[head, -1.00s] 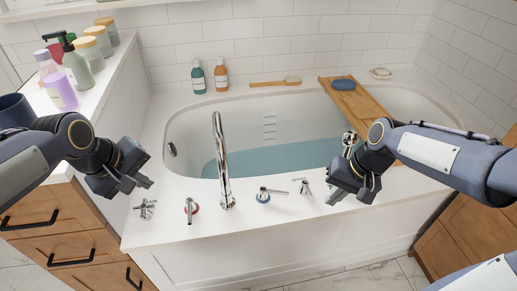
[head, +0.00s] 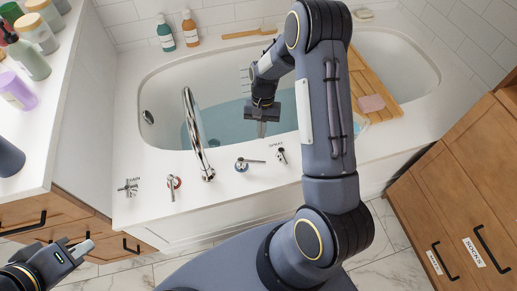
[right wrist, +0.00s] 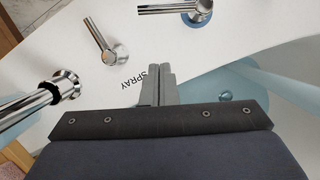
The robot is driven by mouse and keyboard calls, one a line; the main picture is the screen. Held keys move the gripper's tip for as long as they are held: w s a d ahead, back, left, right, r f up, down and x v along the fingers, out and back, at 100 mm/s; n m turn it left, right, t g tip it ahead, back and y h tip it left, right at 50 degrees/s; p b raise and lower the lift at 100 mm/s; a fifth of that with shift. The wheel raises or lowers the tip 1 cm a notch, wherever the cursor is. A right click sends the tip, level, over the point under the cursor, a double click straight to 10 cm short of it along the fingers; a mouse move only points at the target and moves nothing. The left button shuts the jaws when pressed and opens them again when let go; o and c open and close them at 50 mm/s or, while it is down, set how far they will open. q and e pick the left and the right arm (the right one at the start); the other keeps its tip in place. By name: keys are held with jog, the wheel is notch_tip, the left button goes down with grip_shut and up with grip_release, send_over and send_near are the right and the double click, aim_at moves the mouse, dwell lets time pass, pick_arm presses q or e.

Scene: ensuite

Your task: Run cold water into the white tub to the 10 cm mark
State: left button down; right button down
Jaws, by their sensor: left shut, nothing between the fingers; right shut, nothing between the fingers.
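The white tub (head: 160,92) holds blue-tinted water (head: 228,122) in its lower part. Faint level marks (head: 245,82) show on its far wall, but their figures are too small to read. The chrome spout (head: 194,135) arches over the front rim, with no stream visible. The blue-ringed lever (head: 246,163) points right; it also shows in the right wrist view (right wrist: 170,8). The red-ringed lever (head: 173,184) stands to its left. My right gripper (head: 262,128) is shut and empty above the tub's front edge, apart from the levers. My left gripper (head: 82,247) is shut and empty at the lower left.
A spray handle (head: 280,154) and a cross handle (head: 129,187) stand on the front rim. A wooden board (head: 375,85) with a pink block (head: 371,103) spans the tub's right part. Bottles (head: 165,33) stand behind. A counter with jars is at left, wooden drawers (head: 440,205) at right.

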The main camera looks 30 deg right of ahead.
jog(key=x, duration=0.4)
pick_arm(q)
jog(key=shift+r, duration=0.2)
pick_arm(e)
jog(key=shift+s+a+f, duration=0.2)
jog(key=shift+s+a, duration=0.4)
jog(key=shift+s, duration=0.2)
jog(key=shift+s+a+f, duration=0.2)
jog(key=shift+s+a, duration=0.4)
jog(key=shift+s, duration=0.2)
